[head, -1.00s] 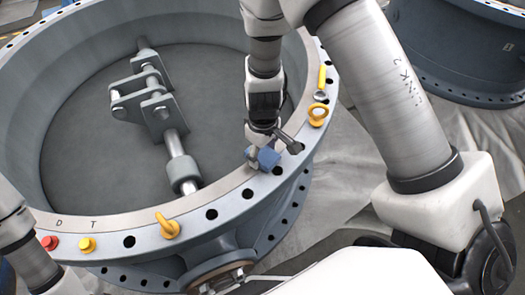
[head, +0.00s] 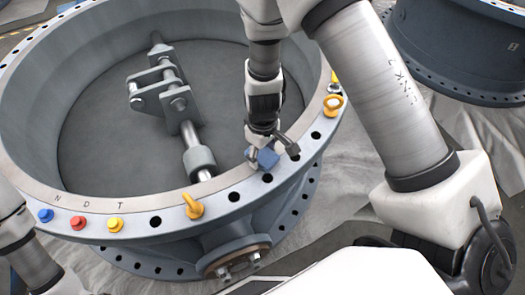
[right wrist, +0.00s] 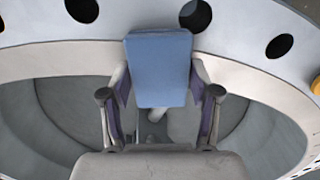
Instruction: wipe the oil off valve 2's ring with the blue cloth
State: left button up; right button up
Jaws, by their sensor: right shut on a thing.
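The large grey valve ring (head: 215,196) fills the left and middle of the head view, its flange set with bolt holes. The blue cloth (head: 267,158) is a folded pad over the flange's right front part. My right gripper (head: 263,150) is shut on it from above. In the right wrist view the cloth (right wrist: 160,70) sits between the two fingers (right wrist: 160,100), over the ring's pale band. Whether it touches the ring I cannot tell. I see no clear oil, and no number marks this as valve 2. My left arm shows at the left edge; its gripper is out of view.
Blue (head: 45,215), red (head: 77,223) and yellow (head: 115,224) knobs stand on the flange at the left. A yellow eyebolt (head: 193,207) stands left of the cloth, another (head: 333,105) beyond it. A second valve (head: 460,50) is at top right.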

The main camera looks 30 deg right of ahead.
notch_tip(320, 180, up, 4)
jog(key=p, duration=0.3)
jog(key=shift+d+r, duration=0.15)
jog(key=shift+r, duration=0.1)
notch_tip(320, 180, up, 2)
jog(key=shift+r+p, duration=0.15)
jog(key=shift+p, duration=1.1)
jog(key=shift+r+p, duration=0.75)
